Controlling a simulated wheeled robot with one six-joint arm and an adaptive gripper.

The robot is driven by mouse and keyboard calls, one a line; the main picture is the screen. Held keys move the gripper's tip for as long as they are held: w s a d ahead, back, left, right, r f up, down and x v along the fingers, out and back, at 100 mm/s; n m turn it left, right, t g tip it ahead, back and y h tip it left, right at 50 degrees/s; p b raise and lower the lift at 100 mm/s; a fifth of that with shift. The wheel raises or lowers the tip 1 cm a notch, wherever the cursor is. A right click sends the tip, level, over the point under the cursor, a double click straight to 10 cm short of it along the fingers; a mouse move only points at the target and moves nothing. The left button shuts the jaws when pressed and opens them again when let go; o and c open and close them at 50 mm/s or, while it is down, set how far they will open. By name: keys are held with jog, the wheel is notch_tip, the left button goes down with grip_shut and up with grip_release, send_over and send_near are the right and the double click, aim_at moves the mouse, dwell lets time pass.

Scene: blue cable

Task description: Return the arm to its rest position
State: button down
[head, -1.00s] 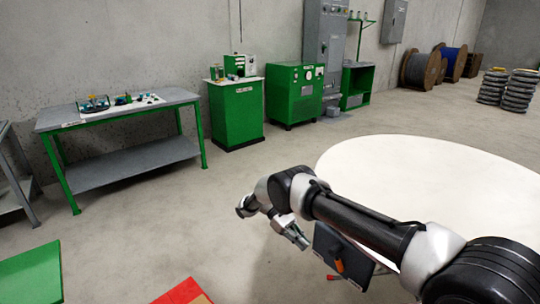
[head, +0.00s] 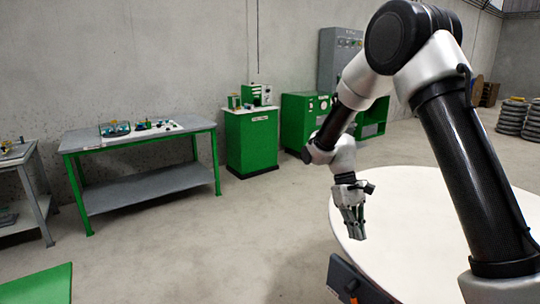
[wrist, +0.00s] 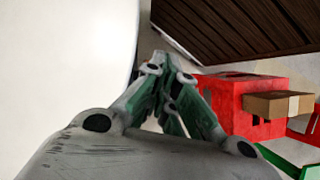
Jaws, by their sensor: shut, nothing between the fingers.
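My gripper (head: 355,228) hangs at the end of my raised, bent arm in the head view, right of the picture's middle. It points down, in front of the white round surface's left part. In the wrist view my gripper (wrist: 172,85) has its fingers together and holds nothing.
The white round surface (head: 400,200) spreads under my arm. A green-legged workbench (head: 140,138) with small parts stands at the left, and a green cabinet (head: 251,142) stands behind. A red box (wrist: 240,100) and a cardboard box (wrist: 278,104) show in the wrist view. Bare floor lies left of my arm.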

jog(key=s+d+r+m+t+y, duration=0.1)
jog(key=s+d+r+t, duration=0.3)
jog(key=s+r, duration=0.6)
jog(key=s+d+r+m+t+y, duration=0.1)
jog(key=s+d+r+m+t, duration=0.2)
jog(key=s+d+r+t, duration=0.2)
jog(key=shift+s+d+r, duration=1.45)
jog(key=shift+s+r, duration=1.75)
jog(key=shift+s, duration=0.35)
